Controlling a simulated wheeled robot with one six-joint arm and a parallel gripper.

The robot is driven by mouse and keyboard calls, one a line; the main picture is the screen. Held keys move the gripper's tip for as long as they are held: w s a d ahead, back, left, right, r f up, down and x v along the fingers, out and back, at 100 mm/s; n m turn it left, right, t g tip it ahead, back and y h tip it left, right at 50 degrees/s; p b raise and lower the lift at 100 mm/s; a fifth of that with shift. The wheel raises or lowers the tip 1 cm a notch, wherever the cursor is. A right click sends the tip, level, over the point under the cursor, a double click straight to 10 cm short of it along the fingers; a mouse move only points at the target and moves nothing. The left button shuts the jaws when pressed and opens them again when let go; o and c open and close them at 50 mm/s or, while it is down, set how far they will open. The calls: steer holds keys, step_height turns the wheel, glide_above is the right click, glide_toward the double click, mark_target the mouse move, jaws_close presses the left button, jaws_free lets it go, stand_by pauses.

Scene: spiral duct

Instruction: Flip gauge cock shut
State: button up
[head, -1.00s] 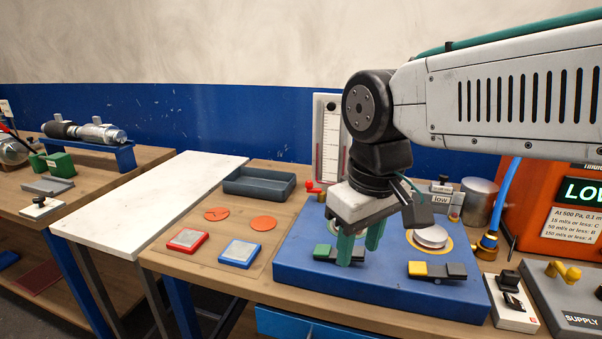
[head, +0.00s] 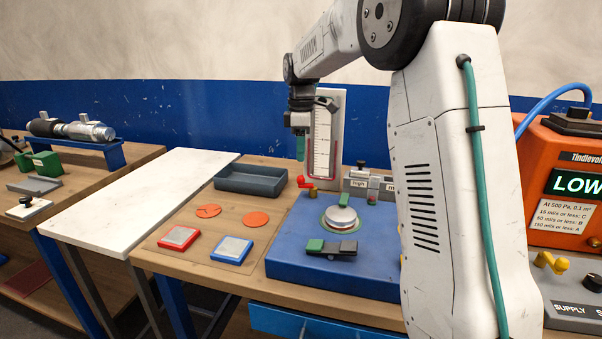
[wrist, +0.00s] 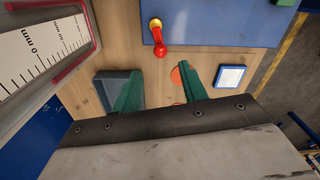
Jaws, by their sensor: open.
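The gauge cock (head: 303,183) has a red knobbed lever on a brass-yellow pivot, at the back left corner of the blue block (head: 290,262). In the wrist view the cock (wrist: 159,38) shows its red handle pointing toward my gripper from the blue block's edge. My gripper (head: 300,150) hangs above the cock with green fingers down, in front of the gauge board. In the wrist view my gripper (wrist: 164,82) is open and empty, its fingers apart. The red handle appears between and beyond the fingertips, with no visible contact.
The white gauge board (head: 322,135) with its mm scale stands close beside my gripper. A grey tray (head: 250,180) lies to the left on the bench. A silver disc (head: 341,217) and a green-black clamp (head: 330,248) sit on the blue block. My arm hides its right side.

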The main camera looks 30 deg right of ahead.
mark_target(301, 175)
step_height(301, 175, down, 8)
steer(key=shift+r, duration=0.2)
jaws_close()
